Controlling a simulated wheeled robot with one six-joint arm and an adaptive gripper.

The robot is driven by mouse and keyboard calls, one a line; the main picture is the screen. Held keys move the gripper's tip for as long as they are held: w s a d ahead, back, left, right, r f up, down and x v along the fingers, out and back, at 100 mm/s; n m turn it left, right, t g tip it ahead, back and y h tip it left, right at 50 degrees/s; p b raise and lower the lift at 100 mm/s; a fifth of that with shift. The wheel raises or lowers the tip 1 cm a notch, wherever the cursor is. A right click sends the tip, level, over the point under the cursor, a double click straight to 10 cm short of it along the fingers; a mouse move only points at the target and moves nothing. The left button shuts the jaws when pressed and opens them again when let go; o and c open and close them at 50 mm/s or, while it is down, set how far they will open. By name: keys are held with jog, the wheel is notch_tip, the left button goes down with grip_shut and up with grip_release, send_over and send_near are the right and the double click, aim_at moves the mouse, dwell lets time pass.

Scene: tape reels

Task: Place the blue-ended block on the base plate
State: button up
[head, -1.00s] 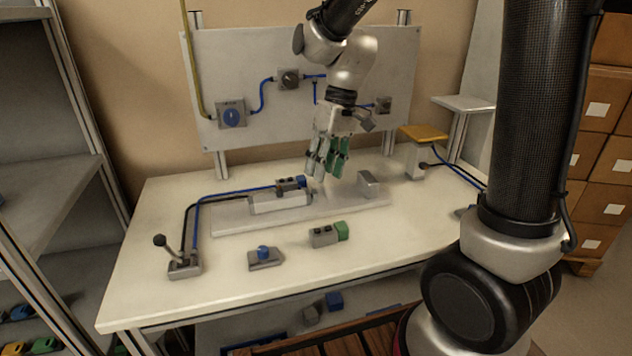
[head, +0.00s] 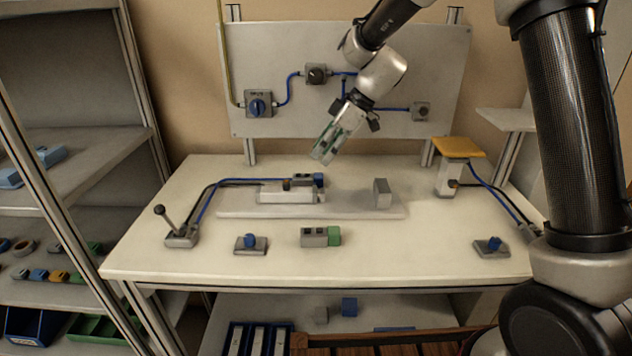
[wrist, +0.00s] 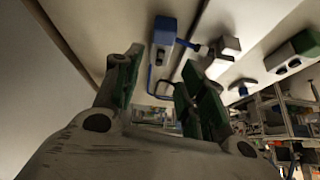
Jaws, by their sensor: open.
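The blue-ended block (head: 303,180) is grey with a blue end facing right. In the head view it lies at the low pale grey fixture (head: 285,197) on the base plate (head: 350,212); I cannot tell exactly what it rests on. My gripper (head: 322,156) is open and empty, tilted in the air above and behind the block, apart from it. In the wrist view its green-padded fingers (wrist: 160,88) stand apart. A grey piece with a blue end (wrist: 163,38) shows beyond them, likely the same block.
A green-ended block (head: 320,237) lies in front of the plate. A grey upright stop (head: 382,193) stands on its right part. A lever box (head: 181,238) and two blue-knobbed pieces (head: 251,243) (head: 492,246) stand near the front. An upright panel (head: 390,75) is behind; a yellow-topped post (head: 457,160) is right.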

aim_at(308, 176)
jog(key=shift+n, duration=0.8)
jog(key=x, duration=0.8)
jog(key=shift+d+f, duration=0.2)
jog(key=shift+d, duration=0.15)
grip_shut()
jog(key=shift+r, duration=0.1)
